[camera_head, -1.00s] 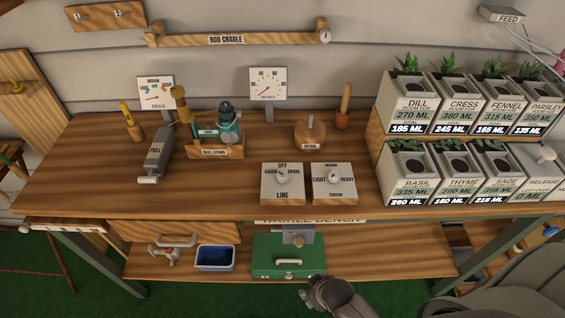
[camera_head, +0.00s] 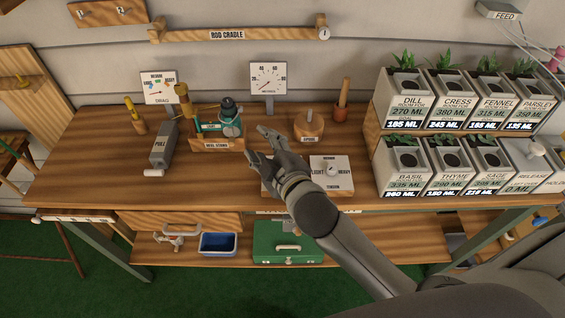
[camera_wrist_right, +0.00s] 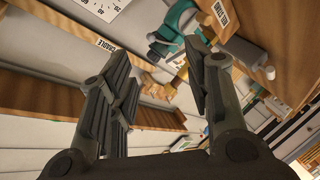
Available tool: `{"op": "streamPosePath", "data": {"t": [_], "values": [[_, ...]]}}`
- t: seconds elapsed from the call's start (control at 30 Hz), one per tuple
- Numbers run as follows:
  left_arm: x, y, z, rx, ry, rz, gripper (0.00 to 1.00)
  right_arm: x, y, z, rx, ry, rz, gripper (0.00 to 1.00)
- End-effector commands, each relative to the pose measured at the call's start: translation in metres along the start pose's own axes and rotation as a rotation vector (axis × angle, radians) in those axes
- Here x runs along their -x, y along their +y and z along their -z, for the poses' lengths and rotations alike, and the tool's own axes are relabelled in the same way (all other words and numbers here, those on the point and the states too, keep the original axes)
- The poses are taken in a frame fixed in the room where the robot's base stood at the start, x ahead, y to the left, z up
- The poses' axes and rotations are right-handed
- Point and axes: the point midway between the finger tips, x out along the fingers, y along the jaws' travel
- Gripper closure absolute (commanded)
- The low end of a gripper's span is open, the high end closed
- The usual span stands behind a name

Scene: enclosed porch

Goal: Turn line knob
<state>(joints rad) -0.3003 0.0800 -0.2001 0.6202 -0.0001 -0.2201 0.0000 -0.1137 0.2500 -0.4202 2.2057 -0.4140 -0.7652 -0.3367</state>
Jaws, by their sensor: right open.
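The line knob's white plate (camera_head: 267,188) is on the front of the wooden bench, mostly covered by my right gripper and forearm. The knob itself is hidden in the head view, and I cannot make it out in the wrist view. My right gripper (camera_head: 256,142) is open and empty above the bench, its fingers pointing past the plate toward the back wall. In the right wrist view the two fingers (camera_wrist_right: 158,58) stand apart with nothing between them. My left gripper is not in view.
The tension knob plate (camera_head: 334,172) is just right of my wrist. The reel stand (camera_head: 216,145) with its teal reel is left of the fingers. Planter boxes (camera_head: 405,182) fill the right side.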

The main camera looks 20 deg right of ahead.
Motion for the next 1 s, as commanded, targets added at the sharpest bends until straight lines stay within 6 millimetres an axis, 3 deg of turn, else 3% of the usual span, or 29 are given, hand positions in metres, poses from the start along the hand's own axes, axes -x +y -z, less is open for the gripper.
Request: {"op": "streamPosePath", "data": {"t": [0.03, 0.1, 0.2, 0.33, 0.47, 0.57, 0.67, 0.77, 0.87, 0.9, 1.0], "values": [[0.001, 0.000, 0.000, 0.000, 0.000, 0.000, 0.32, -0.009, 0.018, 0.035, 0.114, 0.114, -0.071, 0.54], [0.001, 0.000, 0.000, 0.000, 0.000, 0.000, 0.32, -0.013, 0.036, 0.083, 0.282, 0.270, -0.170, 0.54], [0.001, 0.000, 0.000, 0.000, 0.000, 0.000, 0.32, -0.006, 0.048, 0.148, 0.530, 0.486, -0.313, 0.54], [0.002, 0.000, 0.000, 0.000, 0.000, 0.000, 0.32, 0.018, 0.042, 0.221, 0.866, 0.761, -0.498, 0.54], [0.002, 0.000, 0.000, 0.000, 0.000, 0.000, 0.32, 0.048, 0.013, 0.265, 1.215, 1.029, -0.673, 0.54], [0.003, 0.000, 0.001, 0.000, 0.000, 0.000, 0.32, 0.066, -0.021, 0.277, 1.489, 1.235, -0.790, 0.54], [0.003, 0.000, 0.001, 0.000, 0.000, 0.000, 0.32, 0.076, -0.055, 0.267, 1.764, 1.444, -0.886, 0.54], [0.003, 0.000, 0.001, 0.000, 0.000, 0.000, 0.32, 0.075, -0.083, 0.238, 2.039, 1.661, -0.945, 0.54], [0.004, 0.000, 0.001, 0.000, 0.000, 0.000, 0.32, 0.063, -0.099, 0.192, 2.305, 1.892, -0.949, 0.54], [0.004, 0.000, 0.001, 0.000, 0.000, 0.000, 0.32, 0.056, -0.100, 0.171, -2.235, -1.846, 0.866, 0.54], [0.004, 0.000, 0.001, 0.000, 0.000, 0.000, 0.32, 0.034, -0.087, 0.112, -2.018, -1.716, 0.630, 0.54]]}}
